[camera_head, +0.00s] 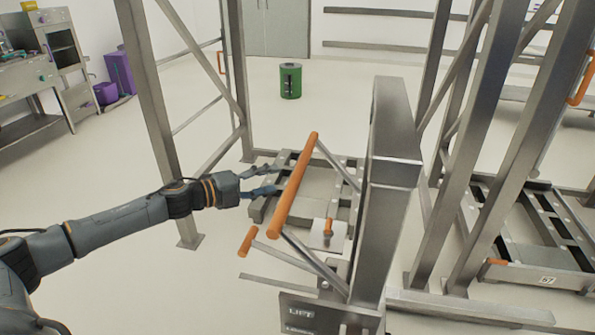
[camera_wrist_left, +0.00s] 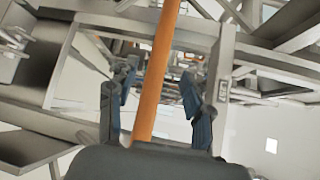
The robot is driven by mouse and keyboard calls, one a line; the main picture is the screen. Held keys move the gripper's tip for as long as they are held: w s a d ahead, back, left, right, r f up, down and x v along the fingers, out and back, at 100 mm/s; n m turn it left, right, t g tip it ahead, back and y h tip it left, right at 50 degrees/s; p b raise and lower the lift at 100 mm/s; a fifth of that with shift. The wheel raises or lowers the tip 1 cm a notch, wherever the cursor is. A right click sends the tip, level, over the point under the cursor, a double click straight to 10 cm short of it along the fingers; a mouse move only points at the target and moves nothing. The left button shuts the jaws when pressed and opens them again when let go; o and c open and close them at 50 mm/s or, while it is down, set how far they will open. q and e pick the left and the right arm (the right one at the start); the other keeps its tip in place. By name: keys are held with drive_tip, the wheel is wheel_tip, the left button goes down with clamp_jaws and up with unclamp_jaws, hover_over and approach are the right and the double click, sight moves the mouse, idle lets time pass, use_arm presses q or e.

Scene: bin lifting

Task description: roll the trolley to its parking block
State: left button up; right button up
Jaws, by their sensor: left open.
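The trolley shows as a grey metal frame with a thick upright post (camera_head: 388,205) and a long orange handle bar (camera_head: 297,185) on angled struts. My left gripper (camera_head: 274,180) comes in from the left, its fingers reaching toward the orange bar. In the left wrist view the open fingers (camera_wrist_left: 160,105) stand on either side of the orange bar (camera_wrist_left: 160,70), with gaps to both fingers. Whether the palm touches the bar I cannot tell. I cannot make out a parking block for certain. My right gripper is not in view.
A "LIFT" plate (camera_head: 300,312) sits low on the post. A low grey platform (camera_head: 330,185) lies behind the bar. Tall metal frames (camera_head: 160,100) stand left and right. A green bin (camera_head: 290,80) stands at the back. The floor at left is clear.

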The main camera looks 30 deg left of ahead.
sight(298, 174)
use_arm(q)
drive_tip(key=p+x, duration=0.2)
drive_tip(key=x, duration=0.6)
drive_tip(key=shift+r, duration=0.1)
drive_tip(key=shift+w+d, duration=0.25)
drive_tip(key=shift+w, duration=0.15)
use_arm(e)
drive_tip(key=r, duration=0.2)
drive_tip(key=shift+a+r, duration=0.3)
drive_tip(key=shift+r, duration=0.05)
use_arm(q)
clamp_jaws()
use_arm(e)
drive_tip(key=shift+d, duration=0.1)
